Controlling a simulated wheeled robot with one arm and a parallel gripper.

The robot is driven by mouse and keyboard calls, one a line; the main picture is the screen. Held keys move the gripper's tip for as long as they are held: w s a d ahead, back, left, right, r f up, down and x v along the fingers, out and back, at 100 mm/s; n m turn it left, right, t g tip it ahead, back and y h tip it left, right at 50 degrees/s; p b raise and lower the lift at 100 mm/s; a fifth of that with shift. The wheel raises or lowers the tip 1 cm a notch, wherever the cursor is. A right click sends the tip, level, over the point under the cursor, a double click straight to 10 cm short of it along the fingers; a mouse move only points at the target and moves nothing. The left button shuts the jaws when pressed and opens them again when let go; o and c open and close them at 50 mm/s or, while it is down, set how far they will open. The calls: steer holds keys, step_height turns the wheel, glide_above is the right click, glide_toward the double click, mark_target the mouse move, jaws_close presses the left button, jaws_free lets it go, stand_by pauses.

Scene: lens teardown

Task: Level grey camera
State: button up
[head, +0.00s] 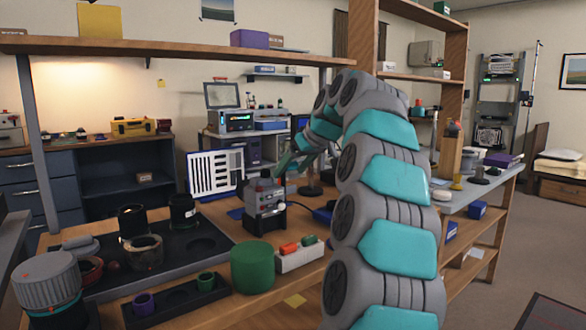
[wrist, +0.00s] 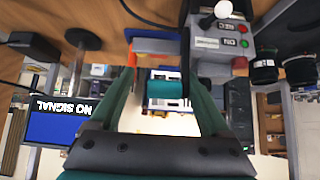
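A grey box-shaped device (head: 265,197) with small buttons on top stands on a black base on the wooden workbench; it is the likeliest grey camera, though I cannot be sure. In the wrist view this grey device (wrist: 228,40) shows upside down at the upper right, with a REC label, an ON label, red and green buttons and a pale knob. My gripper (head: 287,163) is just behind and above it in the head view. In the wrist view the green fingers (wrist: 160,75) are apart, with no held object visible; the right finger appears close beside the device.
A dark tray (head: 190,243) with lens parts lies left. A green cylinder (head: 252,267) and a white block with red and green pieces (head: 299,256) stand in front. A white slotted panel (head: 215,174) stands behind. A NO SIGNAL screen (wrist: 55,125) shows in the wrist view.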

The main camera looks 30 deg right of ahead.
steer(key=shift+a+r, duration=0.15)
steer(key=shift+a, duration=0.05)
steer(key=v, duration=0.7)
steer(key=shift+s+r, duration=0.2)
steer(key=shift+s, duration=0.1)
steer(key=shift+d, duration=0.15)
stand_by(0.4)
